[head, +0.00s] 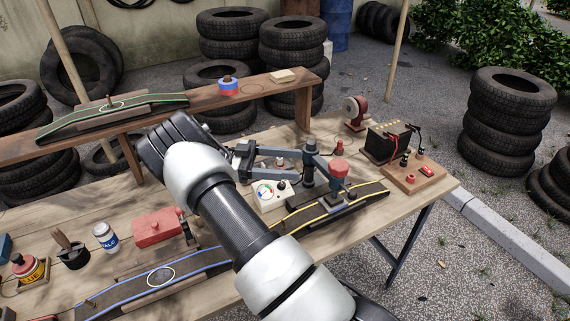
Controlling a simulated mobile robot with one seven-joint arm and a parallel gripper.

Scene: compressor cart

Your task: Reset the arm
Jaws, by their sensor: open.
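A red box (159,227), a white can (105,237) and a blue-edged strip (190,272) lie on the left of the bench (218,298). A raised shelf (263,98) runs along the back. A board with dark parts (414,177) sits at right. Tire stacks (509,115) stand around.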

